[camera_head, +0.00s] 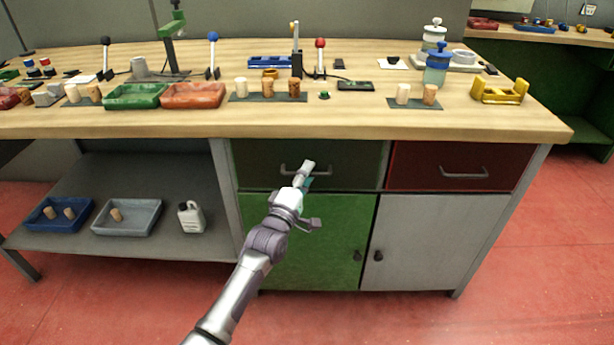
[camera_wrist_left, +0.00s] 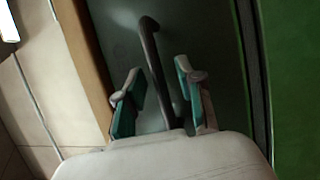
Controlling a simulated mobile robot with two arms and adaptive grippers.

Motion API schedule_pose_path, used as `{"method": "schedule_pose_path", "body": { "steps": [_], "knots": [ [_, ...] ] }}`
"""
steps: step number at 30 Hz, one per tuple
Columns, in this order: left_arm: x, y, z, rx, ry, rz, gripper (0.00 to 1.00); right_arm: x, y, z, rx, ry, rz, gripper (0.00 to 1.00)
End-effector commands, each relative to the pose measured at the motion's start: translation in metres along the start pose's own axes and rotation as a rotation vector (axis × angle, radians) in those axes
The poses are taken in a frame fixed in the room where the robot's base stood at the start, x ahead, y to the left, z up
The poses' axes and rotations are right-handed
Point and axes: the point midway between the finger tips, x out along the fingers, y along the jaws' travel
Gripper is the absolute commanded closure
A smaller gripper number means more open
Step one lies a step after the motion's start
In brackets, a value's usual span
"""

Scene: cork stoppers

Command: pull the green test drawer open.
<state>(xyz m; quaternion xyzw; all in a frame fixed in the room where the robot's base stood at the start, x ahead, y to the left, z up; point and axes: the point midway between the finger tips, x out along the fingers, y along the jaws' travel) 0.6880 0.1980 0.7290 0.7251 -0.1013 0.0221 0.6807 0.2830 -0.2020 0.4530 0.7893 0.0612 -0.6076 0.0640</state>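The green test drawer (camera_head: 345,168) is a dark green front under the worktop, above the green door. It looks closed, flush with the cabinet. Its bar handle (camera_head: 321,171) is partly hidden behind my left gripper (camera_head: 304,174). In the left wrist view, the drawer handle (camera_wrist_left: 152,55) runs between the two teal-padded fingers of my left gripper (camera_wrist_left: 158,95). The fingers are apart, one on each side of the bar, with gaps visible. My right gripper is in neither view.
A dark red drawer (camera_head: 415,170) with its own handle is to the right. Below are a green door (camera_head: 325,235) and a grey door (camera_head: 435,240). The worktop edge (camera_head: 350,129) overhangs the drawers. Red floor in front is clear.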

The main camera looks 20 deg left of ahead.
Motion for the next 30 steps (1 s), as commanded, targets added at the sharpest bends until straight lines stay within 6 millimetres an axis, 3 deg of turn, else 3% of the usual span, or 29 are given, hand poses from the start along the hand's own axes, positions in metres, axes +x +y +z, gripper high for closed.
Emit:
{"method": "schedule_pose_path", "body": {
  "steps": [10, 17, 30],
  "knots": [
    [0.0040, -0.0002, 0.0001, 0.000, 0.000, -0.001, 0.63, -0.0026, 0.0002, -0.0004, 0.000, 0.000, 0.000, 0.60],
    [0.0038, -0.0003, 0.0000, 0.000, 0.000, -0.001, 1.00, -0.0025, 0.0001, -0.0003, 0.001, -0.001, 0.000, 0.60],
    [0.0028, -0.0004, 0.0003, 0.000, 0.000, -0.002, 1.00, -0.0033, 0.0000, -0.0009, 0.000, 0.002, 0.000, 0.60]
  ]
}}
